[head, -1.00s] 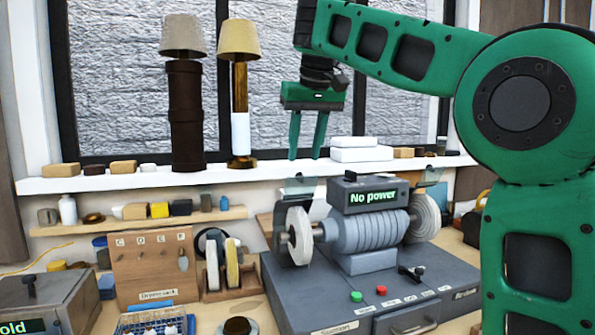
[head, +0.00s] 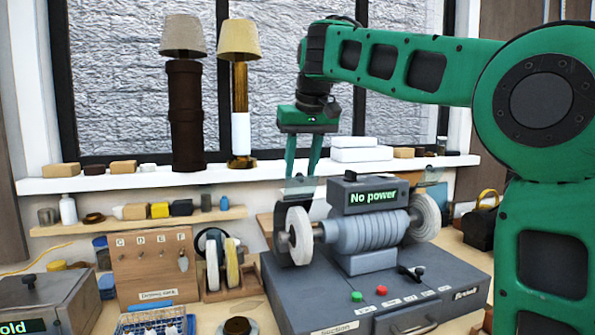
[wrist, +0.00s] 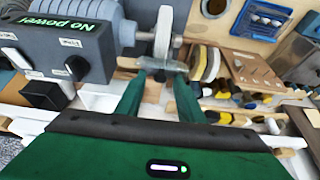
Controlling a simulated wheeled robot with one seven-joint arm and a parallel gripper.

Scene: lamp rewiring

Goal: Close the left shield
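The left shield (head: 298,187) is a small clear plate standing raised above the left grinding wheel (head: 299,236) of the grey bench grinder (head: 368,232). My gripper (head: 301,174) points down just above and behind the shield, with its two green fingers apart and nothing seen between them. In the wrist view the shield (wrist: 163,65) lies just past the fingertips, with the wheel (wrist: 163,33) beyond it. The fingertips (wrist: 164,76) look very close to the shield's edge; I cannot tell whether they touch it.
The grinder's display box (head: 367,194) reads "No power" and stands right of my gripper. A right shield (head: 431,178) sits above the right wheel (head: 425,217). The white windowsill (head: 120,180) behind holds two lamps (head: 239,90) and white boxes (head: 361,149).

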